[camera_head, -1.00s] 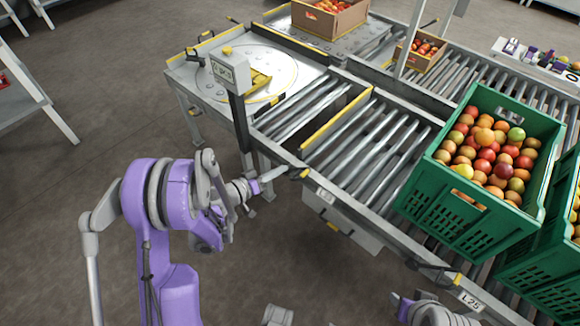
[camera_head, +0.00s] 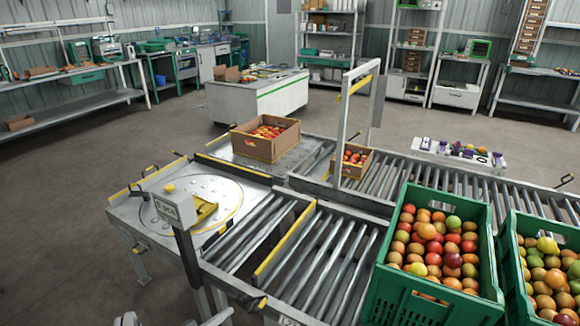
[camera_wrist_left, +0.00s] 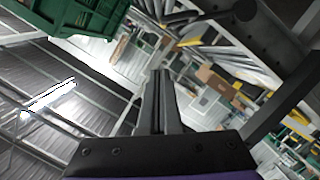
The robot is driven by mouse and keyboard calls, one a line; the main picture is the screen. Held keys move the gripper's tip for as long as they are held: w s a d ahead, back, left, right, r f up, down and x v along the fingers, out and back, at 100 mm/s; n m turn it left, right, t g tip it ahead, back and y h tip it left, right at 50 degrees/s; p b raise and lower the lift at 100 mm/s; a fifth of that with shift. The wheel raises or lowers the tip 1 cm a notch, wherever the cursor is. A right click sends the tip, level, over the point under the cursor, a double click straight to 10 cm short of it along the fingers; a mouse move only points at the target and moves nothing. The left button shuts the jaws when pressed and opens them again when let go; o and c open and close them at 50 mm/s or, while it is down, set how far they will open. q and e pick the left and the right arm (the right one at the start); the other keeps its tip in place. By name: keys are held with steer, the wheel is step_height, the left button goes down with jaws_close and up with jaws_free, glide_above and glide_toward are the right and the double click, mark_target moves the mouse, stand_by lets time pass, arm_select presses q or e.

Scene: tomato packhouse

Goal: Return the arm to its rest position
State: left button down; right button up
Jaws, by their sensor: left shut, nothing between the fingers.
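My left gripper (camera_wrist_left: 158,101) shows in the left wrist view with its two dark fingers together and nothing between them. Most of the left arm is below the picture. My right gripper is in neither view.
A roller conveyor (camera_head: 318,262) carries green crates (camera_head: 413,297) of tomatoes at the right. A post with a sign (camera_head: 176,211) stands by the turntable (camera_head: 218,187). Cardboard boxes (camera_head: 262,148) of tomatoes sit farther back. The floor (camera_head: 60,220) at left is clear.

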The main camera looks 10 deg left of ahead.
arm_select(q)
steer(key=s+d+r+m+g+y, duration=0.1)
steer(key=s+d+r+g, duration=0.15)
steer(key=s+d, duration=0.2)
steer(key=s+d+r+g+y, duration=0.1)
steer(key=s+d+g, duration=0.3)
steer(key=d, duration=0.1)
steer(key=s+a+r+g+y, duration=0.25)
steer(key=s+y, duration=0.35)
steer(key=s, duration=1)
step_height(320, 180, up, 16)
steer(key=w+t+p, duration=0.1)
steer(key=w+p, duration=0.1)
steer(key=p, duration=1.2)
steer(key=shift+w+a+r+m+p, duration=0.15)
steer(key=shift+w+a+m+p, duration=0.1)
steer(key=shift+m+p, duration=0.1)
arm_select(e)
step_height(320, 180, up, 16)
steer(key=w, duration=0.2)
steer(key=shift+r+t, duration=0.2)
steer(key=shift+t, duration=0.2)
arm_select(q)
steer(key=shift+s, duration=0.15)
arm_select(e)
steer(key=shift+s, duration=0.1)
